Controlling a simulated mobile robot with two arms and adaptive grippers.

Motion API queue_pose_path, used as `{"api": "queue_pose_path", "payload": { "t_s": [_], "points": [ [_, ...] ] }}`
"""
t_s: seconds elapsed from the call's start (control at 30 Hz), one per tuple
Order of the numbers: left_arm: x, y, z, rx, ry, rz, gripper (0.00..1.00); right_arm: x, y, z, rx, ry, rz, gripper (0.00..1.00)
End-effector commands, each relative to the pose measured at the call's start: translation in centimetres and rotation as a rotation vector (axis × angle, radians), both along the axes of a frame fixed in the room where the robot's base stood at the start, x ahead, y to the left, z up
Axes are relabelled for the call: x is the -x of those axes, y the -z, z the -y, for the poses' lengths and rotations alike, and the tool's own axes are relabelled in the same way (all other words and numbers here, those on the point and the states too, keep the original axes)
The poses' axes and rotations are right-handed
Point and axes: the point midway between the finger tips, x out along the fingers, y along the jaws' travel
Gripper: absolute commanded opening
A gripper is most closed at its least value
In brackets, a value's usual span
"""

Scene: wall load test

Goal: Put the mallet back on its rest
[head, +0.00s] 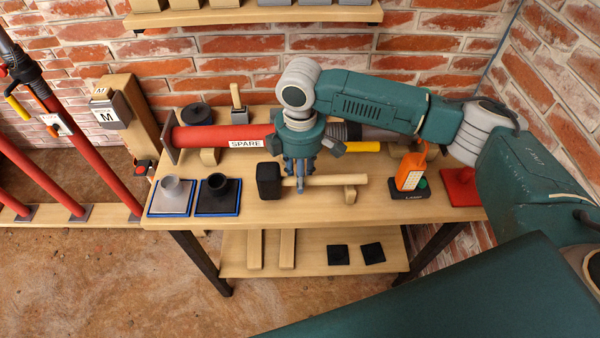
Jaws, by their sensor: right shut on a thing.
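The mallet has a black head (269,182) and a pale wooden handle (335,180). It lies level, head to the left, over the front middle of the wooden bench. My right gripper (300,183) comes down from above and is shut on the handle close to the head. A small wooden rest block (350,195) stands under the handle's right end. I cannot tell whether the handle touches it. The gripper hides part of the handle. My left gripper is not in view.
A red tube marked SPARE (205,137) lies behind the mallet on the bench (270,212). A grey base (171,196) and a black base (217,195) stand left. An orange handheld device (411,170) and a red plate (460,187) stand right.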

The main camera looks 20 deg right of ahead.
Motion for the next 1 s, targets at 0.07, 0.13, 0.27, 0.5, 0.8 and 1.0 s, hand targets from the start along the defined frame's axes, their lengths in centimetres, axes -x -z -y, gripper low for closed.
{"api": "queue_pose_path", "payload": {
  "t_s": [0.07,0.13,0.27,0.5,0.8,1.0],
  "points": [
    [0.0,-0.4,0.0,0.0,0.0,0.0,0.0,0.0,-0.2,-0.1,-0.002,0.0,0.001,0.0],
    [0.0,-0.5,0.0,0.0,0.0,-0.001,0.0,0.0,-0.1,0.0,-0.001,0.0,0.0,0.0],
    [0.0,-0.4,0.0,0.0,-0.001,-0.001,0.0,0.0,0.0,0.0,-0.002,0.0,0.002,0.0],
    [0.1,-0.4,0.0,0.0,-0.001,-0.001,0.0,0.0,0.0,0.0,-0.001,0.0,0.001,0.0],
    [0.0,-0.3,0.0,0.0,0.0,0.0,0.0,-0.1,0.5,0.0,-0.001,0.0,0.001,0.0],
    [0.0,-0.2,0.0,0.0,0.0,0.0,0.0,-0.1,0.9,0.0,-0.001,0.001,0.001,0.0]
  ]
}}
